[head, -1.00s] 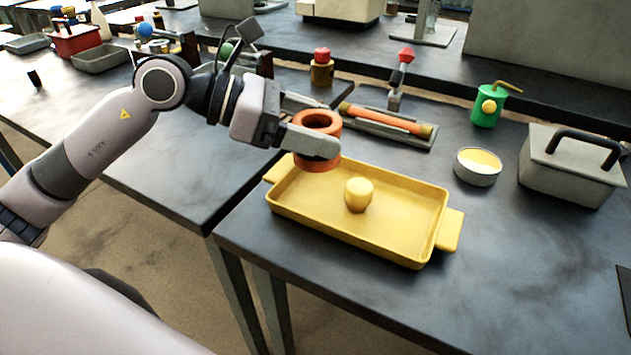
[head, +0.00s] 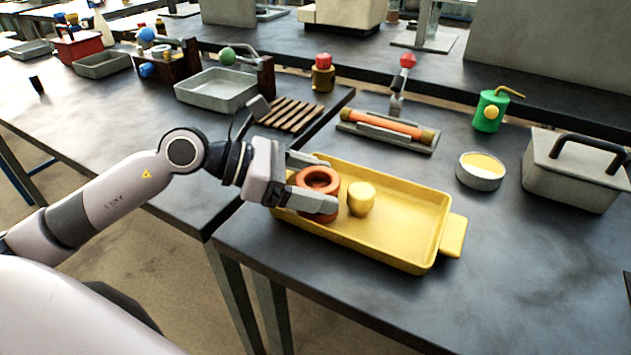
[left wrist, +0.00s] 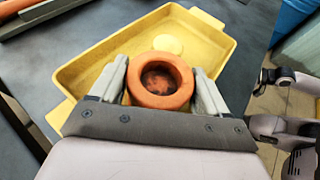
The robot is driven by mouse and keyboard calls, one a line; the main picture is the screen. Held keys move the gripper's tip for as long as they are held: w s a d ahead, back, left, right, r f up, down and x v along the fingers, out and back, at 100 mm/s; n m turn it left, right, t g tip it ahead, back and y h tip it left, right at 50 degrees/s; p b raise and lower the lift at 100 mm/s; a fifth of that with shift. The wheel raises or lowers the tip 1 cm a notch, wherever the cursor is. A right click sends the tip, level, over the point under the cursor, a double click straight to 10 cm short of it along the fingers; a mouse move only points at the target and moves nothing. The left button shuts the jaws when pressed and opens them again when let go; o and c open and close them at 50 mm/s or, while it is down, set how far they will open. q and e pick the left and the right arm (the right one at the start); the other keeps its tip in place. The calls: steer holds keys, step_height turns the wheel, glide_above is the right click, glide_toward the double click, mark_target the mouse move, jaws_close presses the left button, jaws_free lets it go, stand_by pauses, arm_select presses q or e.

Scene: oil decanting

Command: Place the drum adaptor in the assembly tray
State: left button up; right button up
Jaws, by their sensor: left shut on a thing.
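The drum adaptor is an orange-red ring-shaped piece (head: 318,181) with a round hole. It also shows in the left wrist view (left wrist: 160,97). My left gripper (head: 317,187) is shut on it, one finger on each side. It holds the adaptor upright in the left part of the yellow assembly tray (head: 400,250), which also shows in the left wrist view (left wrist: 72,75). Whether the adaptor touches the tray floor I cannot tell. A yellow rounded piece (head: 361,198) stands in the tray just right of the adaptor.
Behind the tray lies an orange tube in a grey holder (head: 388,130). To the right stand a round tin with yellow contents (head: 480,171), a green oil can (head: 490,111) and a grey lidded box (head: 572,172). The tray's right half is clear.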

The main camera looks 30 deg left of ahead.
arm_select(q)
steer(key=shift+f, duration=0.15)
steer(key=o, duration=1.4)
steer(key=shift+c, duration=0.2)
steer(key=shift+r, duration=0.25)
steer(key=shift+s+a, duration=0.1)
steer(key=shift+a, duration=0.2)
steer(key=b+v, duration=0.1)
steer(key=v, duration=0.6)
steer(key=shift+s+a+b, duration=0.2)
steer(key=shift+b, duration=0.2)
steer(key=shift+v, duration=1.95)
steer(key=shift+r, duration=0.25)
